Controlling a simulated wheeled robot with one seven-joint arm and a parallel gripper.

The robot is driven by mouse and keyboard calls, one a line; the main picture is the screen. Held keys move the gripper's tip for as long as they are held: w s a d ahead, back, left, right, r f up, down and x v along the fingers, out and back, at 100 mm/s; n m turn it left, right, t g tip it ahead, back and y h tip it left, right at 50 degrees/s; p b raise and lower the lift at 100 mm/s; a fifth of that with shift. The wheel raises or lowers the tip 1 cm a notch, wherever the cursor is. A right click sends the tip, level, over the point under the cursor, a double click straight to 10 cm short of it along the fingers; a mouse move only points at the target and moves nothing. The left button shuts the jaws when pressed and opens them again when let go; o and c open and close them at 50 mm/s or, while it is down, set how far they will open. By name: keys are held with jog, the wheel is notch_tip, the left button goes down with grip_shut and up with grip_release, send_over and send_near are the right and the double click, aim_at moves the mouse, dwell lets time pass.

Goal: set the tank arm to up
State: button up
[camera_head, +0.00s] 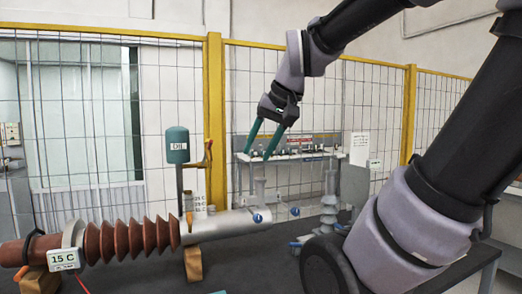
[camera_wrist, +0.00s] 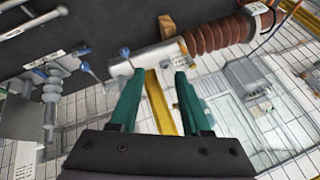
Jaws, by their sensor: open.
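A green tank marked OIL (camera_head: 177,145) stands on a thin post above the grey metal cylinder (camera_head: 235,224) in the head view. Just right of it is a small orange-brown lever-like piece (camera_head: 207,157), which looks like the tank arm. It stands roughly upright, but its exact setting is too small to tell. My gripper (camera_head: 261,154) is open and empty, with teal fingers pointing down, right of the tank and lever and apart from them. In the wrist view my open gripper (camera_wrist: 158,73) shows nothing between its fingertips but background. The tank and lever cannot be made out there.
A brown ribbed bushing (camera_head: 130,238) with a 15 C tag lies left of the cylinder; it also shows in the wrist view (camera_wrist: 215,34). A wooden block (camera_head: 193,263) supports it. A yellow-posted mesh fence (camera_head: 215,110) and a bench (camera_head: 290,156) stand behind. A grey insulator (camera_head: 329,200) stands right.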

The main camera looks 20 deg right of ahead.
jog(key=shift+s+f, duration=0.25)
jog(key=shift+s, duration=0.15)
